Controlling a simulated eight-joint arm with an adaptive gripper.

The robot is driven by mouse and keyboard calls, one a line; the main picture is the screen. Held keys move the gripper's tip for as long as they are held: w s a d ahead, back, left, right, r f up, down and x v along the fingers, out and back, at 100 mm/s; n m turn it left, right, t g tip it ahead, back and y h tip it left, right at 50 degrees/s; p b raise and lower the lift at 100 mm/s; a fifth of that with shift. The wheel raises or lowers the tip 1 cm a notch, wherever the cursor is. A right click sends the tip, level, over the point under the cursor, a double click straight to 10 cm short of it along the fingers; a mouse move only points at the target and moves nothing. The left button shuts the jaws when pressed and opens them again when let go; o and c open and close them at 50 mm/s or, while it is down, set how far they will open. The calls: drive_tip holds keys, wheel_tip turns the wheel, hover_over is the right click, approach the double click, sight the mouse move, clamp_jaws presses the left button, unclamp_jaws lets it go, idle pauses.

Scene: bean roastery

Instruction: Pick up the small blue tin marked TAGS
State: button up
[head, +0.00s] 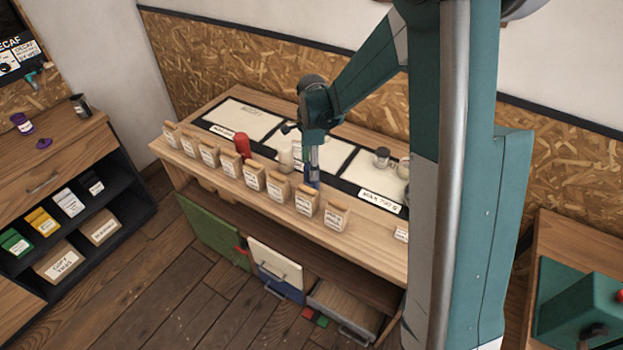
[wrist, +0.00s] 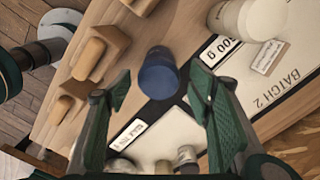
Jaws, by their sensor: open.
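A small blue tin (wrist: 158,74) stands on the wooden counter in the wrist view, seen from above, between and beyond my fingertips. No TAGS marking is readable on it. In the head view a blue patch of it (head: 312,179) shows directly below my gripper (head: 313,157), which partly hides it. In the wrist view my gripper (wrist: 160,88) is open, with one green finger on each side of the tin.
A row of labelled wooden holders (head: 254,175) runs along the counter's front edge. A red object (head: 242,145) and a cream container (head: 286,158) stand left of the tin. Several small jars (head: 382,157) stand to the right, by white mats (head: 322,152).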

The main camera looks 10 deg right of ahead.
idle(0.3)
drive_tip(key=shift+f, duration=1.3)
drive_tip(key=shift+f, duration=0.1)
drive_tip(key=shift+a+f, duration=0.1)
drive_tip(key=shift+f, duration=2.45)
drive_tip(key=shift+c, duration=0.5)
drive_tip(key=c, duration=1.1)
drive_tip(key=shift+r, duration=0.1)
drive_tip(key=shift+r, duration=4.95)
